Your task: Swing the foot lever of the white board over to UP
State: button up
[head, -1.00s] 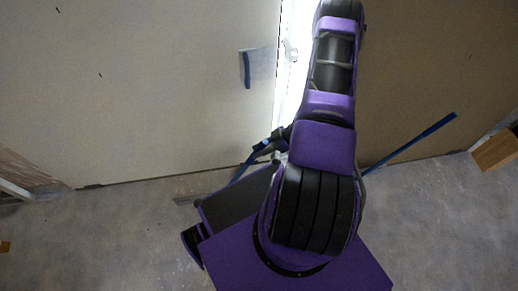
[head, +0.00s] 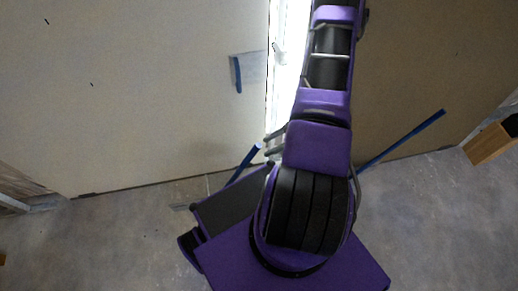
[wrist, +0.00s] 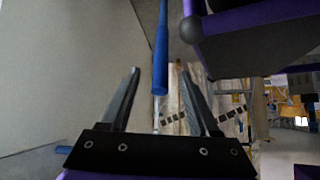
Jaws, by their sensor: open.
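The white board (head: 150,90) fills the left of the head view, upright above the floor. A blue foot lever (head: 245,163) slants up and to the right near its lower right corner. In the wrist view a blue bar (wrist: 161,50), probably this lever, comes down between my fingers with its rounded end towards me. My gripper (wrist: 161,75) is open, with one finger on each side of the bar. I cannot tell whether either finger touches it. In the head view my arm hides most of the gripper. No UP mark is readable.
A browner board (head: 410,70) stands at the right, with another blue lever (head: 405,138) slanting up to the right. A bright gap (head: 287,60) separates the boards. A wooden box (head: 488,143) stands at far right. Concrete floor (head: 110,240) is clear at left.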

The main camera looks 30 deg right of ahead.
jog(key=p+v, duration=0.1)
jog(key=v, duration=0.9)
jog(key=shift+w, duration=0.1)
